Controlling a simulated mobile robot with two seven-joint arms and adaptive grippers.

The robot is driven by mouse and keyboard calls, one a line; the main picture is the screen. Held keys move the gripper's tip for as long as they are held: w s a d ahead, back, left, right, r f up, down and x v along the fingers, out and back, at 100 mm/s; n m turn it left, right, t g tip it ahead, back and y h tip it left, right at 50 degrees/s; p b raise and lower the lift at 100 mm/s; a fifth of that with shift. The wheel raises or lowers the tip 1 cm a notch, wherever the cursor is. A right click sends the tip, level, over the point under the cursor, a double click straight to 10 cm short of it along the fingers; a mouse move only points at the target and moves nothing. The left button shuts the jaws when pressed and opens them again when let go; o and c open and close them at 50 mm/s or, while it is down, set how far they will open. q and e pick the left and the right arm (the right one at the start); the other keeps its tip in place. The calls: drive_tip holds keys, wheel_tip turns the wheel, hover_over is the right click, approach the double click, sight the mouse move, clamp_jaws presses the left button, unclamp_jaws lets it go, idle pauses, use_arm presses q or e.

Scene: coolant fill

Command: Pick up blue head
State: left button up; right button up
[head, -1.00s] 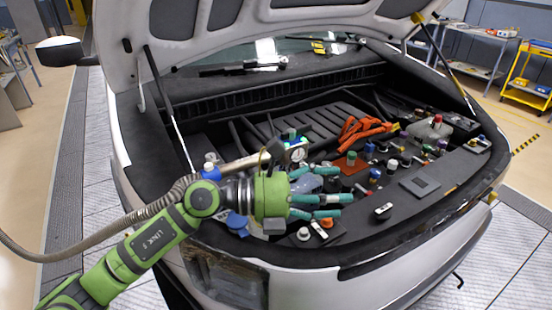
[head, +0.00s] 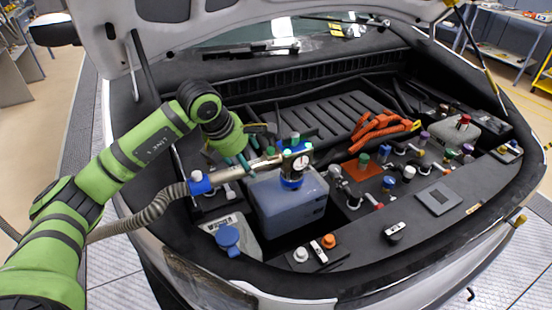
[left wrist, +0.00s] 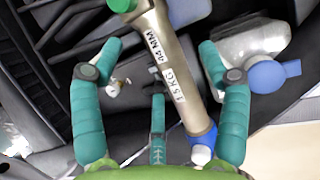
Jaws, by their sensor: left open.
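The blue head (head: 291,182) stands upright on top of a translucent bluish tank (head: 292,212) in the engine bay. It carries a round gauge (head: 303,161) and green caps. A metal tube (head: 233,172) runs from it leftward to a blue fitting (head: 200,183) and a grey corrugated hose. My left gripper (head: 246,158) is above the tube, left of the head, fingers pointing down, open and empty. In the left wrist view the labelled tube (left wrist: 168,58) runs between the open fingers (left wrist: 160,62); contact cannot be told. The blue head is not clearly visible there.
A grey tank with a blue cap (head: 228,238) sits at front left. Orange cables (head: 378,130) and several small coloured caps fill the right side of the bay. The raised hood (head: 250,22) hangs overhead, with a prop rod (head: 137,60) near my left arm.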

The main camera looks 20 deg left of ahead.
sight(249, 163)
use_arm(q)
drive_tip(key=p+x, duration=0.1)
drive_tip(key=x, duration=0.2)
drive_tip(key=shift+w+d, duration=0.1)
drive_tip(key=shift+w, duration=0.1)
drive_tip(key=shift+p+x, duration=0.35)
drive_tip(key=shift+x, duration=0.55)
drive_tip(key=c, duration=0.9)
clamp_jaws()
drive_tip(key=shift+w+r, duration=0.2)
drive_tip(key=shift+r, duration=0.1)
use_arm(e)
wheel_tip(249, 163, up, 2)
drive_tip(key=shift+s+r, duration=0.1)
use_arm(q)
drive_tip(key=shift+r, duration=0.15)
